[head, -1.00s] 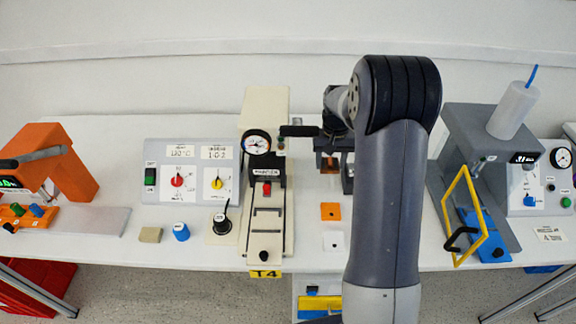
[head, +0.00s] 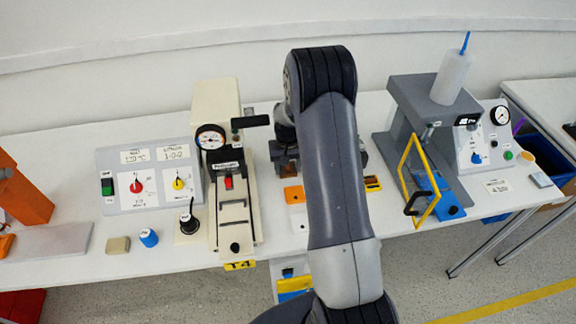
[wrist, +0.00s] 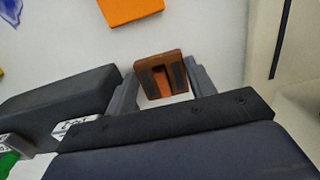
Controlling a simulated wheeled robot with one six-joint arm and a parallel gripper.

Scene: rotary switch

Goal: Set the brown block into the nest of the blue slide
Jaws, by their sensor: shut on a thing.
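The brown block (wrist: 158,78) is between the two grey fingers of my gripper (wrist: 162,85) in the wrist view, with dark stripes on its face. My gripper is shut on it. In the head view my gripper (head: 287,157) is above the table, right of the cream T4 machine, and my arm hides part of it. The blue slide (head: 449,198) lies in front of the grey press at right, well to the right of my gripper. The yellow frame covers part of the slide, and its nest cannot be made out.
The yellow frame (head: 425,185) with a black handle stands before the grey press (head: 405,95). The cream machine (head: 230,185) is close on the left of my gripper. An orange square (head: 294,195) and a white square (head: 298,222) lie on the table (head: 355,247).

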